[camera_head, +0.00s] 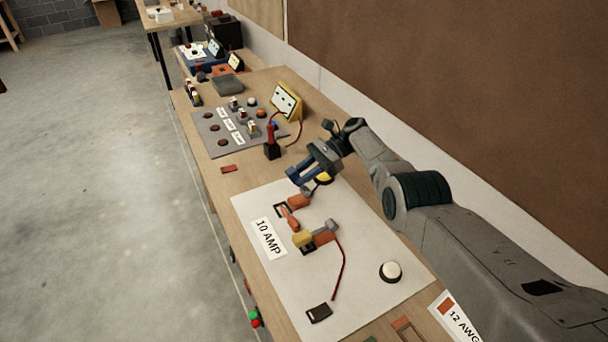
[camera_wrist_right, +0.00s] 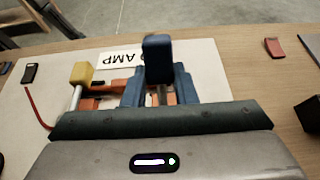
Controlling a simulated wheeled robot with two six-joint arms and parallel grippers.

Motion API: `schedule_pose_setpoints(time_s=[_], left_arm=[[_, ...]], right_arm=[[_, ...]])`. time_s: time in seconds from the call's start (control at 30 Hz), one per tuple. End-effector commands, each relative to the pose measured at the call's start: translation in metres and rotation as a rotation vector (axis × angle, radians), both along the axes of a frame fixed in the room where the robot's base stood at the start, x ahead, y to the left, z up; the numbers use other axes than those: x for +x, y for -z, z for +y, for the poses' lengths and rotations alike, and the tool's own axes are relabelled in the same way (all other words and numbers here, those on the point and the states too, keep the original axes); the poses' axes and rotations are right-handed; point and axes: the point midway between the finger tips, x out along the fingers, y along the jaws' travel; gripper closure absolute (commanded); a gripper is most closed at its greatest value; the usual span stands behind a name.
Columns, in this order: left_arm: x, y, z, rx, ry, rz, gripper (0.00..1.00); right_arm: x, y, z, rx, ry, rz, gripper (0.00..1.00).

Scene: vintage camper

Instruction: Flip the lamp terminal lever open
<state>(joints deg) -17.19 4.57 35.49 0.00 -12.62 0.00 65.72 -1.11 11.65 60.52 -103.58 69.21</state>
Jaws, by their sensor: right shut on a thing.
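A pale board (camera_head: 262,202) carries two orange terminals. The far one (camera_head: 299,201) lies beneath my right gripper (camera_head: 303,178). A yellow round lamp (camera_head: 324,178) sits beside it, partly hidden. My right gripper also shows in the wrist view (camera_wrist_right: 160,88), shut on the lever, whose blue handle (camera_wrist_right: 158,58) stands up between the blue fingers. The fingers hide most of the lever's rod and base. The nearer terminal (camera_head: 325,236) has a lever with a yellow handle (camera_head: 302,239), which also shows in the wrist view (camera_wrist_right: 80,73). My left gripper is not in view.
A red wire (camera_head: 342,273) runs to a dark piece (camera_head: 319,313) on the board. A white button (camera_head: 390,270) is at its right. A dark block with a red handle (camera_head: 272,150) and a grey panel (camera_head: 218,130) stand beyond. A brown wall (camera_head: 470,90) borders the right side.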

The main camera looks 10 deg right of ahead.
Motion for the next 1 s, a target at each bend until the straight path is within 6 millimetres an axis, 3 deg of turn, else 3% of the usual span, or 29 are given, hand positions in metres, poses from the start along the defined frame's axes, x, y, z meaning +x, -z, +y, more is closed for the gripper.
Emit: schedule_pose_setpoints(time_s=[0.07, 0.1, 0.2, 0.57, 1.0], left_arm=[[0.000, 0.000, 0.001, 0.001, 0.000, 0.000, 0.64], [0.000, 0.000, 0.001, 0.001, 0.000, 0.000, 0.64], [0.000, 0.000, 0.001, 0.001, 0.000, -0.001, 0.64], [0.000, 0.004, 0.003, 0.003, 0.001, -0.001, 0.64], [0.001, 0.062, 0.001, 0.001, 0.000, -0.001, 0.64]], right_arm=[[-0.001, 0.002, -0.001, -0.002, 0.001, 0.004, 1.00], [-0.001, 0.002, -0.001, -0.002, 0.001, 0.004, 0.73], [-0.001, 0.002, -0.001, -0.001, 0.000, 0.003, 0.53], [0.001, 0.001, -0.003, 0.000, 0.000, 0.001, 0.53], [0.022, -0.017, -0.054, 0.000, 0.001, 0.000, 0.53]])
